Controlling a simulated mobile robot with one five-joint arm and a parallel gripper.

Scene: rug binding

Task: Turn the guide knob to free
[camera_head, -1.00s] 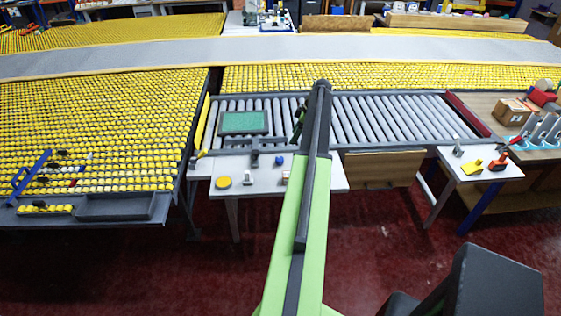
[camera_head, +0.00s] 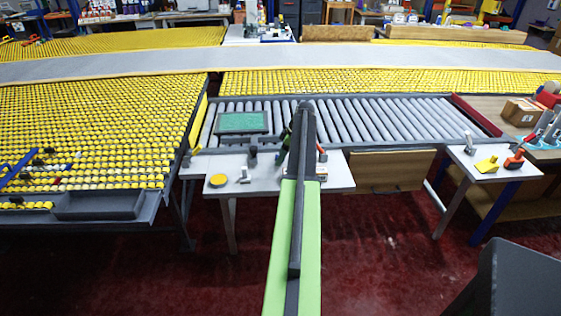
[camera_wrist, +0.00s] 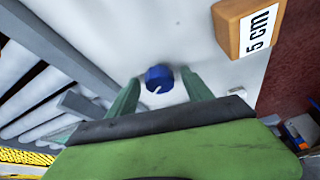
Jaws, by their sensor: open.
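The blue guide knob (camera_wrist: 159,77) sits on the white table top (camera_wrist: 175,35) in the wrist view. A short white mark shows on its near edge, pointing down and slightly left. My gripper (camera_wrist: 160,85) is open, with one green finger on each side of the knob. Whether the fingers touch it I cannot tell. In the head view my arm hides the knob, and only part of the green gripper (camera_head: 284,148) shows beside the arm above the white table (camera_head: 335,180).
A wooden block marked "5 cm" (camera_wrist: 248,26) lies near the table edge beside my gripper. Grey rollers (camera_wrist: 40,85) border the table. In the head view, a yellow disc (camera_head: 218,180), a small black post (camera_head: 252,157) and a green panel (camera_head: 242,122) stand left of my arm.

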